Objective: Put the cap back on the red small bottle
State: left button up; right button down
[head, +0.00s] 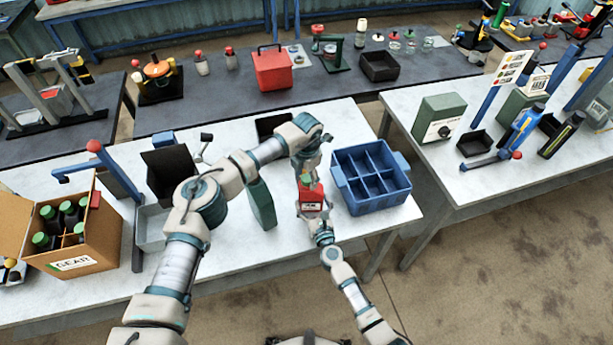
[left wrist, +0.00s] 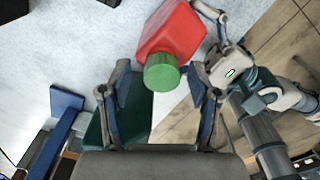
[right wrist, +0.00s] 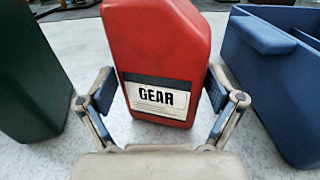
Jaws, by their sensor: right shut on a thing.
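The red small bottle (head: 311,199) with a white GEAR label stands near the front edge of the white table. It fills the middle of the right wrist view (right wrist: 158,55). My right gripper (right wrist: 162,92) is shut on its sides. The green cap (left wrist: 162,73) is at the bottle's mouth in the left wrist view; I cannot tell whether it is fully seated. My left gripper (left wrist: 165,82) is above the bottle, its fingers open on either side of the cap with gaps showing. The bottle's top is out of the right wrist view.
A blue divided crate (head: 371,178) stands close to the right of the bottle. A dark green container (head: 262,205) stands to its left. A cardboard box (head: 75,232) of green-capped bottles is at the far left. Bare table lies between the green container and the bottle.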

pick_arm(q)
notch_tip(320, 180, up, 12)
jog(key=shift+d, duration=0.15)
dwell(0.6)
pick_arm(e)
grip_release()
pick_arm(q)
jog(key=shift+f, duration=0.1)
pick_arm(e)
jog(key=shift+s, duration=0.1)
jog(key=v, duration=1.1)
jog(key=shift+s+d, duration=0.2)
jog(key=shift+s, duration=0.15)
